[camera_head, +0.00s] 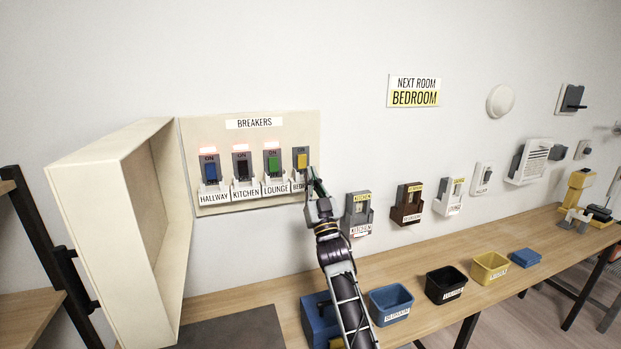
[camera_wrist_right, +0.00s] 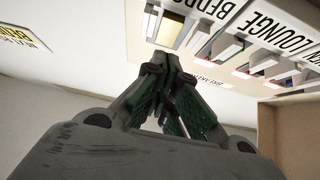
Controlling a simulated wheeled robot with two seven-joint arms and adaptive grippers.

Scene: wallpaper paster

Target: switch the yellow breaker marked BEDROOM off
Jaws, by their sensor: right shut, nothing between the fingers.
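The yellow BEDROOM breaker (camera_head: 302,161) is the rightmost of the row on the beige breaker panel (camera_head: 222,131). No red glow and no ON word show above it, unlike the other breakers. My right gripper (camera_head: 313,178) is shut and empty, its tips just right of and below the yellow breaker, by the end of its partly hidden BEDROOM label. Whether it touches is unclear. In the right wrist view the shut fingertips (camera_wrist_right: 160,70) point at the panel, with the BEDROOM breaker (camera_wrist_right: 167,28) just beyond, upside down. My left gripper is out of view.
Blue HALLWAY (camera_head: 211,172), dark KITCHEN (camera_head: 242,168) and green LOUNGE (camera_head: 272,164) breakers glow red on top. An open box door (camera_head: 105,205) juts out at left. Wall switches (camera_head: 357,213) hang to the right, above a wooden table (camera_head: 420,252) with bins (camera_head: 390,304).

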